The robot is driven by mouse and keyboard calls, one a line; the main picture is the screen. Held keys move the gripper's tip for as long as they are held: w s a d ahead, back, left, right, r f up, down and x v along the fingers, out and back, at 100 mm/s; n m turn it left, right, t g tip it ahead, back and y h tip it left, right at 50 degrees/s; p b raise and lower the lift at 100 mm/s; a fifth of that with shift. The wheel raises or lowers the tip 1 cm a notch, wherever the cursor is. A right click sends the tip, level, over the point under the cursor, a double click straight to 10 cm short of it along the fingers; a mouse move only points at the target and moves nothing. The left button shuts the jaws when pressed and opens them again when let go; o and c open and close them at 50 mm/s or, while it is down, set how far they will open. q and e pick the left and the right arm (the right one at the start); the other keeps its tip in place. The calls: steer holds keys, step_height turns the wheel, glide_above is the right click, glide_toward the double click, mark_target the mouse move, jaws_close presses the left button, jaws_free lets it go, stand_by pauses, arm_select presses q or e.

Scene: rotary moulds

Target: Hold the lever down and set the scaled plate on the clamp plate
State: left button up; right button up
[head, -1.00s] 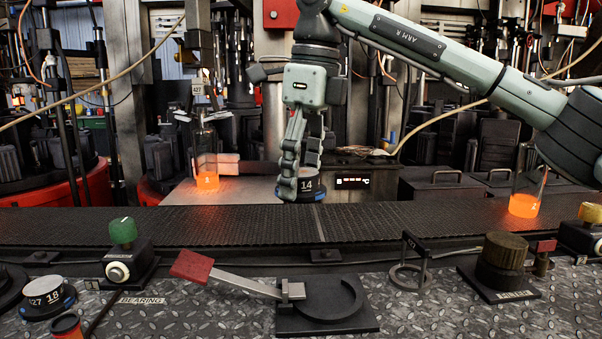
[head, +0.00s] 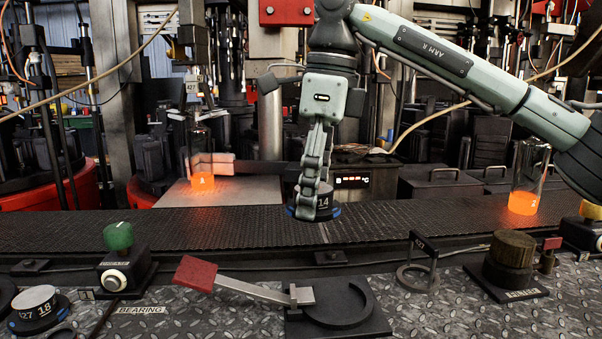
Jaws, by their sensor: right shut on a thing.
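My right gripper (head: 318,190) is shut on a scaled plate (head: 324,205), a dark disc with a blue lower rim and the number 14 on its side. It holds the plate in the air in front of the conveyor. The lever (head: 235,284) is a metal bar with a red grip, sloping up to the left from its pivot. The clamp plate (head: 374,322) is a dark square plate with a curved, open ring on the bench, below and slightly right of the held plate. The gripper fingers partly hide the held plate. My left gripper is not in view.
Another scaled disc marked 427 and 18 (head: 36,308) sits at the lower left. A green knob box (head: 122,262), a ring stand (head: 418,268) and a brown cylinder on a block (head: 510,258) flank the clamp. Glowing orange bottles (head: 523,200) stand behind. The conveyor (head: 150,232) crosses behind the bench.

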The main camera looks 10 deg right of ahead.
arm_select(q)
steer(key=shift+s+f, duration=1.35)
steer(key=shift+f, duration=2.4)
arm_select(e)
steer(key=shift+s+d+f+n+b, duration=0.25)
steer(key=shift+s+d+f+n, duration=0.15)
steer(key=shift+s+f, duration=0.6)
steer(key=shift+s+d+f+n+b, duration=0.3)
steer(key=shift+s+d+f, duration=0.25)
steer(key=shift+f, duration=0.7)
steer(key=shift+s+d+f+n+b, duration=0.2)
steer(key=shift+s+d+f+n, duration=0.2)
steer(key=shift+s+f, duration=0.6)
arm_select(q)
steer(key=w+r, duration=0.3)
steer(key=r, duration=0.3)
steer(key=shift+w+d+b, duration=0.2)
steer(key=shift+b, duration=0.1)
arm_select(e)
steer(key=shift+w+f, duration=0.2)
steer(key=shift+f, duration=0.35)
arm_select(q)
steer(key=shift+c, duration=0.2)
